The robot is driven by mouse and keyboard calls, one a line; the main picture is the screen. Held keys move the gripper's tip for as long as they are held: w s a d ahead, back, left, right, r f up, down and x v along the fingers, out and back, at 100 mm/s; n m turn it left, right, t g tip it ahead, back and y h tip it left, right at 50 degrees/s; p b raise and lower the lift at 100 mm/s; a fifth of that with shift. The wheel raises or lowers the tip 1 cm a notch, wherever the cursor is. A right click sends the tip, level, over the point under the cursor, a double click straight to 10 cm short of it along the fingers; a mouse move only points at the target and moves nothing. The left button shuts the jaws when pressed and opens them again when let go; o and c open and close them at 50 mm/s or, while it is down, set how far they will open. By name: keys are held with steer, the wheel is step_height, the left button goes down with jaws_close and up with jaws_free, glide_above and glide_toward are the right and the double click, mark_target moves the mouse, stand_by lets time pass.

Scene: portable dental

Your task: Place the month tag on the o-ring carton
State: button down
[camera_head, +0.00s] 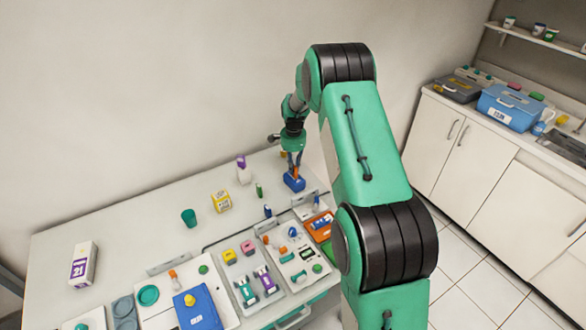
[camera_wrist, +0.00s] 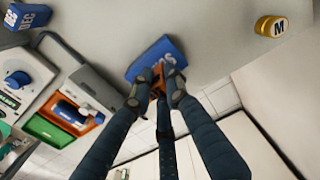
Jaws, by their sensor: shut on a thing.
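My gripper (camera_head: 296,165) is at the back right of the table, pointing down. It also shows in the wrist view (camera_wrist: 160,90), shut on a small orange piece (camera_wrist: 157,80). A blue block (camera_head: 294,183) with white letters is right at the fingertips, and it shows in the wrist view too (camera_wrist: 150,58). I cannot tell whether it rests on the table or hangs from the orange piece. Another blue block (camera_wrist: 27,17), lettered "DEC", is at the top left of the wrist view, apart from the fingers. I cannot tell which box is the o-ring carton.
Trays of small parts (camera_head: 290,255) fill the front. A yellow "M" cylinder (camera_wrist: 271,26) is at upper right.

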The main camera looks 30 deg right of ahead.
steer(key=shift+f, duration=0.1)
steer(key=c, duration=1.7)
jaws_free()
steer(key=r+p, duration=0.2)
steer(key=r, duration=1)
steer(key=shift+s+r, duration=0.15)
steer(key=shift+s, duration=0.05)
steer(key=shift+a+r, duration=0.1)
